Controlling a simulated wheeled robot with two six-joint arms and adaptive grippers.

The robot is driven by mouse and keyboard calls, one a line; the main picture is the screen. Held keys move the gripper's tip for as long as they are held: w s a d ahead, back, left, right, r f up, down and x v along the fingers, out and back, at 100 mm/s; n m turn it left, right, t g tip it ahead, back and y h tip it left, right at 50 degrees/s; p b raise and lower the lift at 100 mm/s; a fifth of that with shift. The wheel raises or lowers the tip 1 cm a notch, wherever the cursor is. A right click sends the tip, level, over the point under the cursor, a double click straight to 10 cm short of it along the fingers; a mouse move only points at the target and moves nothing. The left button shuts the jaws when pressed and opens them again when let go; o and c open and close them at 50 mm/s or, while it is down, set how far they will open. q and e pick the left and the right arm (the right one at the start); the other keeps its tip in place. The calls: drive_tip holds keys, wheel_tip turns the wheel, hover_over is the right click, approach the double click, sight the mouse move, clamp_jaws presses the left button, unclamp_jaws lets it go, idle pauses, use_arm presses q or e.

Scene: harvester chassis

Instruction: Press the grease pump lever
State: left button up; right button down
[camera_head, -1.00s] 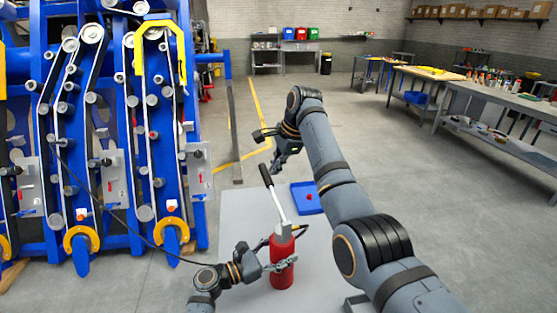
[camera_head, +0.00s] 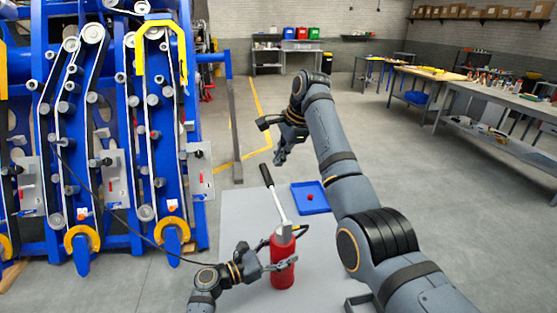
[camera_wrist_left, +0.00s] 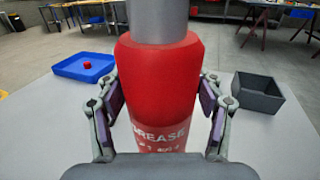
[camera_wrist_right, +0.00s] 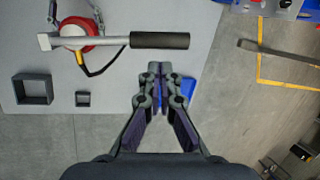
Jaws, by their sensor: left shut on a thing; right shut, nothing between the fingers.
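The red grease pump (camera_head: 283,262) stands upright on the grey table. My left gripper (camera_head: 275,266) is shut around its red body, which fills the left wrist view (camera_wrist_left: 160,90) between the two fingers. The pump's lever (camera_head: 274,192) slants up and left from the pump head and ends in a black grip; in the right wrist view the black grip (camera_wrist_right: 160,40) lies above the fingertips. My right gripper (camera_head: 281,157) is shut and empty. It is up beyond the lever's grip, apart from it. Its closed fingers show in the right wrist view (camera_wrist_right: 159,72).
A blue tray (camera_head: 321,208) with a small red piece lies behind the pump. A dark open box (camera_wrist_left: 258,93) stands on the table at the right. The blue harvester chassis (camera_head: 90,150) fills the left, with a dark hose running to the pump area.

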drive_tip(key=a+v, duration=0.1)
drive_tip(key=v, duration=0.9)
drive_tip(key=shift+s+a+r, duration=0.25)
drive_tip(key=shift+s+r, duration=0.05)
drive_tip(key=shift+r, duration=0.2)
approach(267, 172)
drive_tip(key=x, duration=0.5)
drive_tip(key=shift+f, duration=0.2)
drive_tip(key=shift+w+a+f, duration=0.2)
drive_tip(key=shift+f, duration=0.45)
drive_tip(key=shift+f, duration=0.1)
